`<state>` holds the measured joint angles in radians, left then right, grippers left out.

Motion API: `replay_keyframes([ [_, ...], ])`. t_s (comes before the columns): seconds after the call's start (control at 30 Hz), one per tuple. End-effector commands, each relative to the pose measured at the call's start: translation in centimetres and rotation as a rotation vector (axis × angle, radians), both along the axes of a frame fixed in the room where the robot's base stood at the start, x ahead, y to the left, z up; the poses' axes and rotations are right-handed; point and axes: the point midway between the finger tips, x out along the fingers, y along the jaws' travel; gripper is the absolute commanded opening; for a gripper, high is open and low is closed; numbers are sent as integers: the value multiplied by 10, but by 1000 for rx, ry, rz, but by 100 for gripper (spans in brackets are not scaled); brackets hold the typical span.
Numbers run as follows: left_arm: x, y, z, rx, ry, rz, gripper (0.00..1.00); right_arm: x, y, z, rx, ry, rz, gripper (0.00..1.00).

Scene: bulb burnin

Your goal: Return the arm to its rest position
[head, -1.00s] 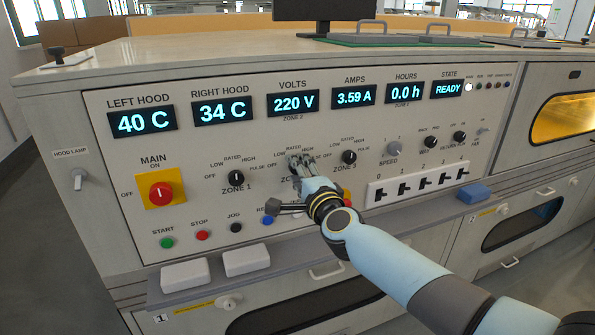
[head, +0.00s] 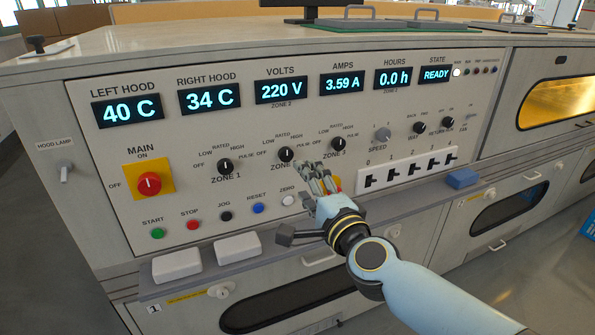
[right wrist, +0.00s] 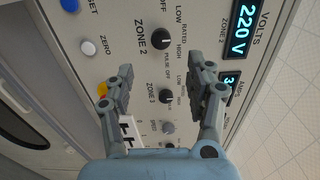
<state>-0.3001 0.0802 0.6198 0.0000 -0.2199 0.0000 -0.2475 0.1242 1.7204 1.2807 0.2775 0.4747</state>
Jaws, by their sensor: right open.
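My right gripper (head: 316,180) is open and empty in front of the control panel (head: 110,180), below the ZONE 2 knob (head: 286,154) and ZONE 3 knob (head: 338,143). In the right wrist view its two fingers (right wrist: 160,88) are spread apart, with the ZONE 3 knob (right wrist: 165,96) showing between them and the ZONE 2 knob (right wrist: 160,38) beyond the tips. The fingers appear clear of both knobs. My right arm (head: 420,290) reaches in from the lower right. My left gripper is not in view.
A ledge (head: 310,239) runs under the panel, carrying two white blocks (head: 176,264) and a blue block (head: 462,178). The red main switch (head: 149,183) and several push buttons (head: 225,216) are at left. Sockets (head: 408,170) are at right. Open floor (head: 540,270) shows at lower right.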

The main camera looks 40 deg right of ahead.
Motion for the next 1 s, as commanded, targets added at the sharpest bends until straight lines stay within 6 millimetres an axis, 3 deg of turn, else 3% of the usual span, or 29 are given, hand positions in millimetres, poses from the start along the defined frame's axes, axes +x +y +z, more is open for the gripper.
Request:
replay_keyframes([
  [0.17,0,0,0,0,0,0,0,-11,3,1,0,-1,-1,55],
  [0.67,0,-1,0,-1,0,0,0,-12,3,0,0,-1,-1,55],
  [0.77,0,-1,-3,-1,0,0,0,-13,3,-7,2,9,-2,55],
  [0.87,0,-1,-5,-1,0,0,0,-20,2,-41,-23,73,-4,55],
  [0.97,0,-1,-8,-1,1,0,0,-36,4,-103,-127,208,31,55],
  [1.0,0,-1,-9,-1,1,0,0,-47,7,-134,-190,281,60,55],
])
